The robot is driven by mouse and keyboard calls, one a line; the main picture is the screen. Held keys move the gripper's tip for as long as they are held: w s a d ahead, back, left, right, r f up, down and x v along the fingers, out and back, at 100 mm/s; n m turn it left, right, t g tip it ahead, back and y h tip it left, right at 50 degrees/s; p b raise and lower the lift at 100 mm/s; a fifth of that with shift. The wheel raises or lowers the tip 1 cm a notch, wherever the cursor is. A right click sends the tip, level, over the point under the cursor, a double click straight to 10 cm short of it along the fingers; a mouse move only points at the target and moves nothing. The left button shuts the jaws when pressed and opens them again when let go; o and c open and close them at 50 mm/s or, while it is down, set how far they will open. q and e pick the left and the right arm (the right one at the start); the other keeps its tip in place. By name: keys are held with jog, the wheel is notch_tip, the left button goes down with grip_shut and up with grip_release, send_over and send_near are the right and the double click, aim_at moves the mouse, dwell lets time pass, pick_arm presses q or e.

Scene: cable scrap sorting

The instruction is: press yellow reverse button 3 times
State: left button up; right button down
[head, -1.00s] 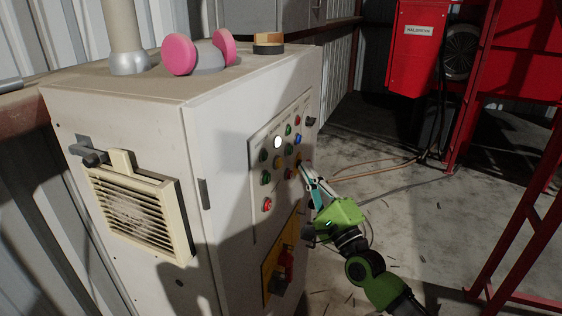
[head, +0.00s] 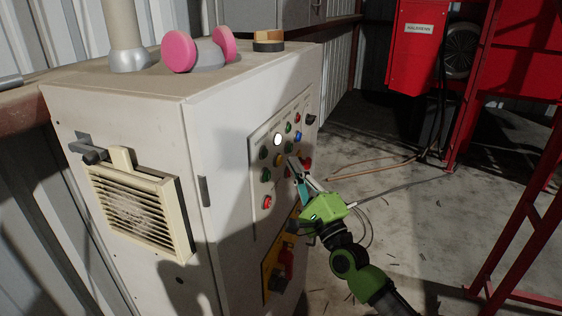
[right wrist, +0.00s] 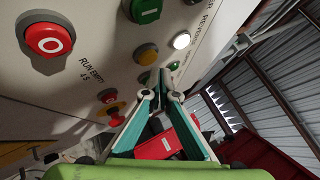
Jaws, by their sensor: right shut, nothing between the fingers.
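The control panel (head: 252,215) on the side of the pale cabinet carries a yellow button (head: 279,160) near its middle. That yellow button (right wrist: 147,54) also shows in the right wrist view, near partly visible lettering. My right gripper (head: 292,158) is shut and empty, its tips just right of the yellow button in the head view. In the right wrist view the gripper's tips (right wrist: 161,74) appear just below and beside the button. I cannot tell whether they touch it. The fingers hide part of the panel. My left gripper is not in view.
A lit white button (head: 277,140), green buttons and a red button (head: 267,201) sit close around. A yellow plate with a red switch (head: 285,262) is lower on the cabinet. Pink ear muffs (head: 180,52) lie on top. Open floor is to the right.

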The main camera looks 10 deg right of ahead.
jog(key=shift+a, duration=0.15)
dwell(0.8)
jog(key=shift+w+a, duration=0.2)
jog(key=shift+w, duration=0.05)
jog(key=shift+w+a, duration=0.25)
jog(key=shift+a, duration=0.1)
dwell(0.8)
jog(key=shift+s, duration=0.1)
jog(key=shift+s+d+b, duration=0.3)
jog(key=shift+s+d, duration=0.15)
jog(key=shift+d, duration=0.2)
jog(key=shift+d, duration=0.1)
jog(key=s+d, duration=0.1)
jog(key=d, duration=0.1)
jog(key=s+d, duration=0.1)
jog(key=d, duration=0.1)
jog(key=shift+s+b, duration=0.3)
jog(key=shift+s, duration=0.1)
dwell(0.5)
